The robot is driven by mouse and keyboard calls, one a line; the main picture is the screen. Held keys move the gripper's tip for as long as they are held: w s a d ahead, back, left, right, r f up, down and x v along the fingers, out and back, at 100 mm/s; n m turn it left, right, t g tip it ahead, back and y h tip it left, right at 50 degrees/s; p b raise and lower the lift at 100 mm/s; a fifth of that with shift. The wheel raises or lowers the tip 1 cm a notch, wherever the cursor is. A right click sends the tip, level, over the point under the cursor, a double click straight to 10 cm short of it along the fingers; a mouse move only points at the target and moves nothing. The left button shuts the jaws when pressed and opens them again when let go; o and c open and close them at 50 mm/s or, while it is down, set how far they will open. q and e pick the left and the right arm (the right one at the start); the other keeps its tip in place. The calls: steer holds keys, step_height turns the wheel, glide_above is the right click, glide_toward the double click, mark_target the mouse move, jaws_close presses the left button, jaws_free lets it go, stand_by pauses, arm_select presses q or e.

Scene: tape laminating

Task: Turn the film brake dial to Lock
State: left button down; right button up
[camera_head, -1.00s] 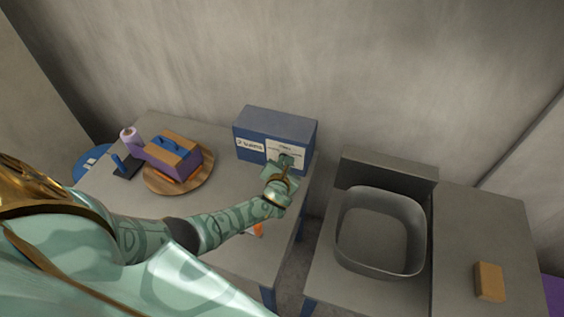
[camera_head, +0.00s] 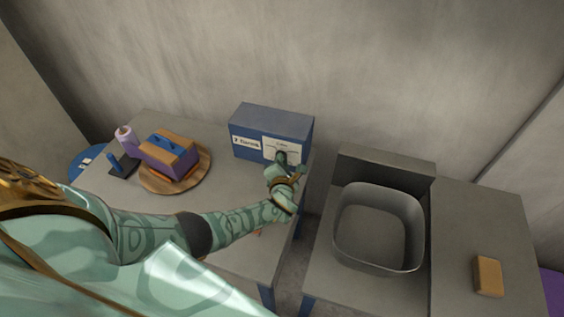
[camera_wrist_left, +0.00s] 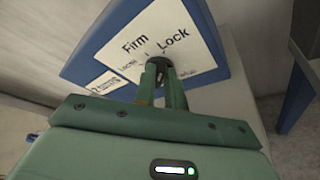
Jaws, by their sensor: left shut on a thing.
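The blue box (camera_head: 270,122) stands at the back of the grey table, with a white label panel on its front. In the left wrist view the panel (camera_wrist_left: 128,58) reads "Firm" at upper left and "Lock" at upper right, with smaller words lower down. The dark brake dial (camera_wrist_left: 160,67) sits at the panel's middle. My left gripper (camera_wrist_left: 163,75) is shut on the dial, a finger at each side, covering part of it. In the head view the left gripper (camera_head: 282,160) hides the dial. The dial's exact pointing is hard to read. My right gripper is not in view.
A purple and wooden block device (camera_head: 168,154) sits on a round wooden board (camera_head: 148,181) on the table (camera_head: 232,186). A purple roll (camera_head: 126,137) stands to its left. At right are a grey basin (camera_head: 340,240) and an orange-brown block (camera_head: 488,276).

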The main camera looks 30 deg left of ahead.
arm_select(q)
steer(key=c, duration=1.5)
jaws_free()
steer(key=shift+o, duration=0.2)
steer(key=shift+s+d+r+p, duration=0.2)
steer(key=shift+s+d+p, duration=0.1)
steer(key=shift+s+p, duration=0.1)
steer(key=p+v, duration=0.5)
steer(key=v, duration=1)
steer(key=shift+s+d+f, duration=0.1)
steer(key=shift+f, duration=0.05)
